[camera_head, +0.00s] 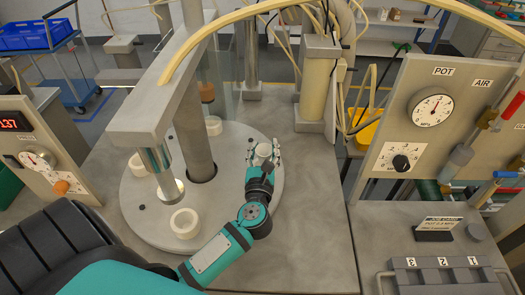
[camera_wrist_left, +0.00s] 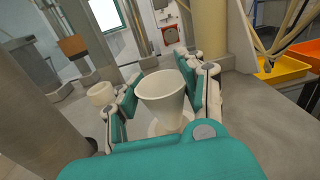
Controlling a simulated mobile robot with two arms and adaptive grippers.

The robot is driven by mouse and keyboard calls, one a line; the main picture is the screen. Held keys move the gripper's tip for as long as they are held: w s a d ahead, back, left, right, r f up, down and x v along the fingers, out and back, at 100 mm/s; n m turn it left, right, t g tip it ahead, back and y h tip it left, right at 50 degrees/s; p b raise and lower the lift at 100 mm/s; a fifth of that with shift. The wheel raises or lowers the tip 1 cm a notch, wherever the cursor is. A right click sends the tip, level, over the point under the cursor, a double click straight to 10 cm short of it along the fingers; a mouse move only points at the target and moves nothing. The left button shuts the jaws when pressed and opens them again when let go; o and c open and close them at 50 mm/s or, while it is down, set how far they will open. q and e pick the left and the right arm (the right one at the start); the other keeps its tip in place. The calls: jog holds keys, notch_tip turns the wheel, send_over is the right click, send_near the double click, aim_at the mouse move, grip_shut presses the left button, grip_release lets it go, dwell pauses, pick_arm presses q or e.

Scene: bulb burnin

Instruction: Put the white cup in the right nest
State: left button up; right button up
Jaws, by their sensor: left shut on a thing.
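The white cup (camera_head: 263,150) is between the fingers of my left gripper (camera_head: 262,157), which is shut on it, over the right side of the round grey plate (camera_head: 232,210). In the left wrist view the cup (camera_wrist_left: 161,97) is upright, with the fingers on both sides of it. A white ring, the right nest (camera_wrist_left: 154,128), shows just below the cup. The cup is at or just above this nest; I cannot tell if it is fully seated. My right gripper is not in view.
Other white nests stand at the plate's front (camera_head: 185,224), back (camera_head: 213,125) and left (camera_head: 137,165). A grey column (camera_head: 190,130) with an overhead beam (camera_head: 170,90) rises from the plate. A gauge panel (camera_head: 435,125) stands at the right. The grey top right of my gripper is clear.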

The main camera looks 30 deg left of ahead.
aim_at(263, 159)
pick_arm(q)
jog(key=shift+w+a, duration=0.35)
jog(key=shift+f, duration=0.2)
notch_tip(263, 159, down, 2)
jog(key=shift+f, duration=0.15)
jog(key=shift+a+f, duration=0.1)
jog(key=shift+f, duration=0.4)
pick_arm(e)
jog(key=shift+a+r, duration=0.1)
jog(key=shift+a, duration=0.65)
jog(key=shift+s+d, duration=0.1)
pick_arm(q)
jog(key=shift+f+b, duration=0.65)
jog(key=o, duration=0.8)
jog(key=shift+r, duration=0.1)
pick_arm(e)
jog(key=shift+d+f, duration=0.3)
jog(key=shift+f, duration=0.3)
